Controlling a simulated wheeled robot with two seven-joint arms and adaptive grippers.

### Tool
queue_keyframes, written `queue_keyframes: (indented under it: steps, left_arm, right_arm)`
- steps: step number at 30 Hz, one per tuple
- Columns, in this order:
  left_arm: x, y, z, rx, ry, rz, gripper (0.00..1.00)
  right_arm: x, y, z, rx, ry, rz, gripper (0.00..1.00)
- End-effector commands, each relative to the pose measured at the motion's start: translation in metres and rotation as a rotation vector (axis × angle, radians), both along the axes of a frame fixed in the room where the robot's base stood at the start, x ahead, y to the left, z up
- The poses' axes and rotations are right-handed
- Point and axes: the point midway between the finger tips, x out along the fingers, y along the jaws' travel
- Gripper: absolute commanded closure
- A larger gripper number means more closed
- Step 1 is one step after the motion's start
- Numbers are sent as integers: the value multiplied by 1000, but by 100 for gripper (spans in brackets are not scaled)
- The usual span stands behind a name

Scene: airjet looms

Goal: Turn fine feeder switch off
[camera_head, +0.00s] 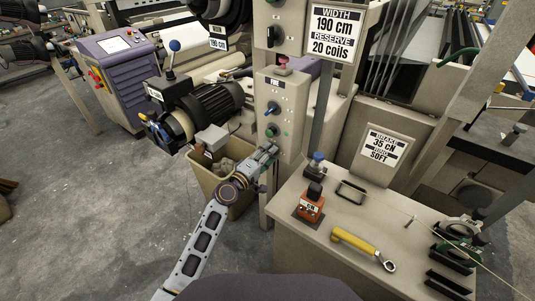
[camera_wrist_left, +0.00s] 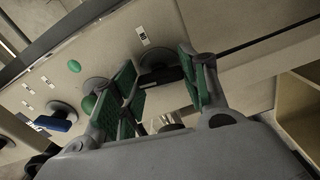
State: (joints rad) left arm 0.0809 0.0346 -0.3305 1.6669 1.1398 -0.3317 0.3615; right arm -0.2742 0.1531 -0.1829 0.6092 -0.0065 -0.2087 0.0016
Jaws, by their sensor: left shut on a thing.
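The beige feeder panel (camera_head: 290,95) labelled FINE stands at the middle of the head view, with a blue knob (camera_head: 272,107) and a dark knob (camera_head: 271,130) above my gripper. My left gripper (camera_head: 268,152) is at the panel's lower part. In the left wrist view, its green-padded fingers (camera_wrist_left: 162,88) are on either side of a black switch knob (camera_wrist_left: 160,72) and shut on it. The fingers partly hide the knob, so its exact angle is hard to tell. A blue knob (camera_wrist_left: 56,123) and a green lamp (camera_wrist_left: 74,66) show to the left. My right gripper is not in view.
A beige bin (camera_head: 205,175) stands left of the panel behind my left arm. A black motor (camera_head: 210,103) is close above it. To the right, a worktop (camera_head: 345,210) carries a yellow-handled tool (camera_head: 355,241) and an orange button block (camera_head: 310,207).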

Motion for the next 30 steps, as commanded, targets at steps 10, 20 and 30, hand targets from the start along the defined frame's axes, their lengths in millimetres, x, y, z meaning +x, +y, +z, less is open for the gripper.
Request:
queue_keyframes:
  steps: [10,20,30]
  left_arm:
    - [0,0,0,-122,90,0,79]
    - [0,0,-1,-139,102,0,80]
    - [0,0,-1,-137,101,0,34]
  right_arm:
    - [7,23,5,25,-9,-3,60]
    - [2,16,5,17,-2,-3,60]
    - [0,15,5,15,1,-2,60]
